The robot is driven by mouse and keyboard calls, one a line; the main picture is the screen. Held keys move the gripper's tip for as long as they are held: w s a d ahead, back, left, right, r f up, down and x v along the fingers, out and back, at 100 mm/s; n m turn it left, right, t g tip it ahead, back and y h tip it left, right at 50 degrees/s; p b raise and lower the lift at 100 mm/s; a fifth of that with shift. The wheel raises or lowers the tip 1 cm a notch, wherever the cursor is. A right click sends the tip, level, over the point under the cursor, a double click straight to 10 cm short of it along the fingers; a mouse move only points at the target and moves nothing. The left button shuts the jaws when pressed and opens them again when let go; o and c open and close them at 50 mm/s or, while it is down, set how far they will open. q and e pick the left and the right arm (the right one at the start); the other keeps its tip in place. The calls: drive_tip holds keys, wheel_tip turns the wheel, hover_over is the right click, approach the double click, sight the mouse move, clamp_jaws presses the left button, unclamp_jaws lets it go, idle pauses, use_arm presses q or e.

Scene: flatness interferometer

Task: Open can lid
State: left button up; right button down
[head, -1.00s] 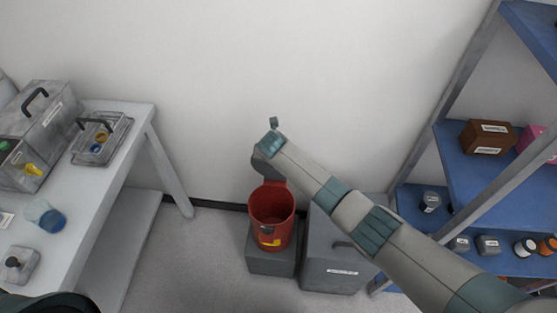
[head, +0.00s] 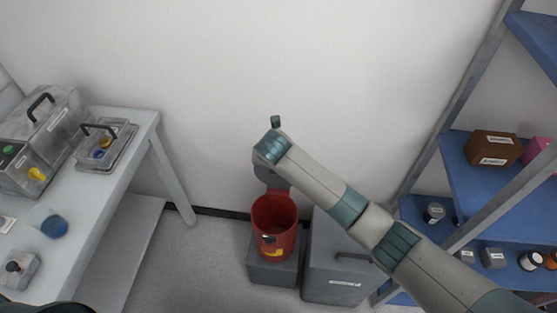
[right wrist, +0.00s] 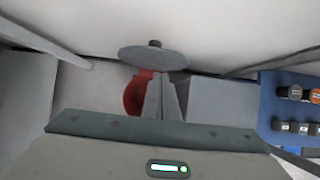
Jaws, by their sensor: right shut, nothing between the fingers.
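The red can (head: 274,238) stands on a low grey block against the back wall, and its open mouth faces up. Its grey lid (head: 268,179) is raised at the back, partly covered by my right arm. In the right wrist view the lid (right wrist: 152,60) is a tilted grey disc with a dark knob, above the red can (right wrist: 132,98). My right gripper (right wrist: 160,98) is shut and empty, its fingers overlapping the can and the lid's lower edge there; contact cannot be told. In the head view its fingers are hidden by my arm. My left gripper is out of view.
A grey bin (head: 336,284) stands right of the can. A blue shelf rack (head: 467,190) with jars and boxes is at the right. A white table (head: 92,205) with instrument cases is at the left. Floor in front of the table is clear.

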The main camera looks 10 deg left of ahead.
drive_tip(key=b+v, duration=0.1)
drive_tip(key=v, duration=0.7)
drive_tip(key=shift+r, duration=0.15)
drive_tip(key=shift+s, duration=0.1)
